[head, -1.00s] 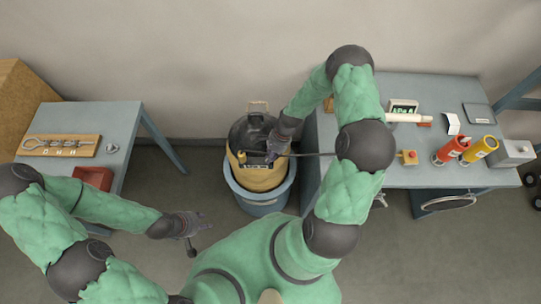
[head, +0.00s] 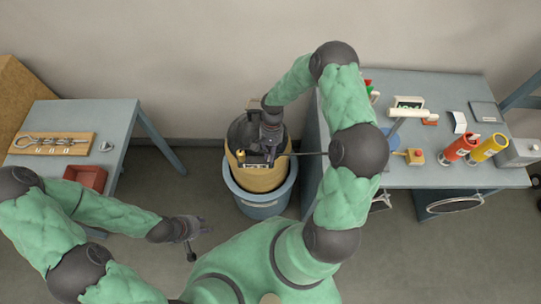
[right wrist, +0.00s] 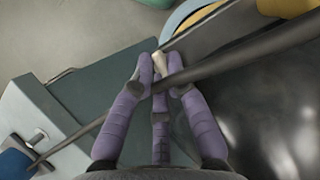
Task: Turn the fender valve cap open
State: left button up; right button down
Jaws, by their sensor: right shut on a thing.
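A yellow breathing set (head: 262,180) with a black upper part stands in a round blue tub (head: 262,208). A brass fitting (head: 240,154) shows on its left side. My right gripper (head: 268,160) points down at the near side of the set's top. In the right wrist view, its purple fingers (right wrist: 158,78) are shut around a small pale piece (right wrist: 158,60), which seems to be the valve cap; the fingers hide most of it. A dark hose (right wrist: 230,57) crosses close to the fingers. My left gripper (head: 196,238) is empty, fingers spread, left of the tub.
The left table (head: 112,120) holds a tool board (head: 52,143) and a red tray (head: 87,178).

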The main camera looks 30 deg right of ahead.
jog(key=shift+n, duration=0.5)
jog(key=c, duration=1.5)
grip_release()
jog(key=v, duration=1.2)
jog(key=shift+w+a, duration=0.15)
jog(key=shift+a, duration=0.05)
